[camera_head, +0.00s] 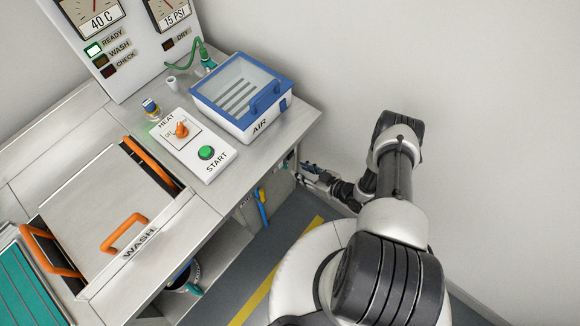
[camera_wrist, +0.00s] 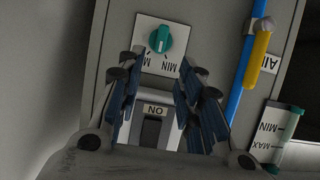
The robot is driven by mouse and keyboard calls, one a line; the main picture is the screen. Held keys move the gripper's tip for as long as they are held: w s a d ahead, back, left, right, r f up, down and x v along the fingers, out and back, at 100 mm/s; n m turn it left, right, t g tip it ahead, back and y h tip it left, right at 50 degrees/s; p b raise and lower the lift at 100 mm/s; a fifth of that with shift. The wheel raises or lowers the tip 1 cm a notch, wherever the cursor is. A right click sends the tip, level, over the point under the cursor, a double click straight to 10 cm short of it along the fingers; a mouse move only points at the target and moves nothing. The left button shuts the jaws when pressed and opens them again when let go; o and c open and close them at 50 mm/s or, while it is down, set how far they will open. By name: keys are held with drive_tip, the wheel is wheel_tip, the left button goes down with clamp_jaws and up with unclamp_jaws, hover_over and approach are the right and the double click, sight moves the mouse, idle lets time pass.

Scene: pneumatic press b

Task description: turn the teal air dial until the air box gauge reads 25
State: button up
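The teal air dial (camera_wrist: 159,41) sits on a white plate with MIN lettering, ahead of my gripper in the wrist view. Its pale pointer mark shows on the knob. My gripper (camera_wrist: 155,85) is open, with its blue-padded fingers apart and nothing between them. The fingertips appear short of the dial; contact cannot be seen. In the head view my gripper (camera_head: 308,172) is low beside the bench, partly hidden by the bench edge and my arm. The air box (camera_head: 240,98) is white with a blue lid. A gauge (camera_head: 172,12) reads 15 PSI on the upright panel.
Below the dial is a dark switch (camera_wrist: 152,132) marked NO. A blue pipe with a yellow sleeve (camera_wrist: 258,60) runs on the right, above a teal-capped level vessel (camera_wrist: 275,130). The bench holds a green START button (camera_head: 206,153) and an orange HEAT knob (camera_head: 182,130).

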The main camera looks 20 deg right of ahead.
drive_tip(key=b+x, duration=0.1)
drive_tip(key=x, duration=0.6)
drive_tip(key=shift+b, duration=0.4)
drive_tip(key=shift+r, duration=0.1)
drive_tip(key=shift+c, duration=0.5)
clamp_jaws()
drive_tip(key=shift+d, duration=0.1)
